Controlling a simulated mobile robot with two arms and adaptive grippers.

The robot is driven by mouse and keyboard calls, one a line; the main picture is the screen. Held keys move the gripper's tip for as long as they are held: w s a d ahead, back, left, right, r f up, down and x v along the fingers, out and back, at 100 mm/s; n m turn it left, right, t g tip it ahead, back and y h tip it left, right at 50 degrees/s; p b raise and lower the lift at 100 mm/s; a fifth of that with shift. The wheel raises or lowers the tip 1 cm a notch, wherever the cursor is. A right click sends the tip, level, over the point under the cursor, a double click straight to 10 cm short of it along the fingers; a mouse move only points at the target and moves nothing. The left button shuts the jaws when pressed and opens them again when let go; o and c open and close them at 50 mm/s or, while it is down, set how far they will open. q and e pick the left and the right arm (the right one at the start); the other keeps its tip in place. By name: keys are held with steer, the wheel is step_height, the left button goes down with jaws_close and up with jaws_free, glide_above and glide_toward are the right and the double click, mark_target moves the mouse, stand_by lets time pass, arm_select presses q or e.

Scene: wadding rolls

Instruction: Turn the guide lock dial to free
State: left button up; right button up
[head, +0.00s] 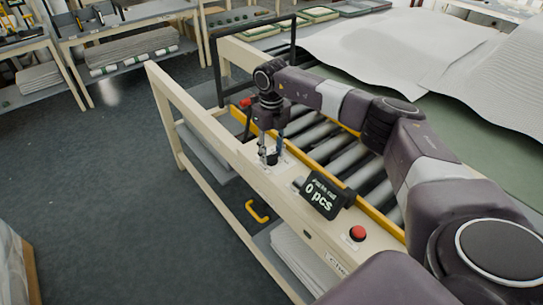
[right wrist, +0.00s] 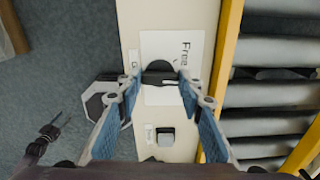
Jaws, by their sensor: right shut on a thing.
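The guide lock dial (right wrist: 160,67) is a small black round knob on a white label plate (right wrist: 153,45) that carries the word "Free". In the head view, the dial (head: 271,159) sits on the cream front rail of the roller table. My right gripper (head: 272,155) points down at it from above. In the right wrist view, the blue-padded fingers of the right gripper (right wrist: 161,80) are closed on the knob's two sides. A pale mark shows on the knob's lower right; its exact setting is hard to read. My left gripper is not in view.
A black display (head: 325,195) reading "0 pcs" and a red button (head: 357,233) stand on the rail right of the dial. Grey rollers (head: 345,160) lie behind a yellow strip. A yellow handle (head: 258,211) is below. Open floor lies to the left.

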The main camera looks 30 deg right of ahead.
mark_target(271, 155)
steer(key=n+b, duration=0.2)
steer(key=n, duration=0.2)
steer(key=shift+n, duration=0.3)
steer(key=shift+n+b, duration=0.7)
steer(key=shift+n, duration=1.3)
steer(key=shift+r, duration=0.1)
steer(key=o, duration=1.2)
steer(key=shift+c, duration=0.2)
step_height(271, 155, up, 12)
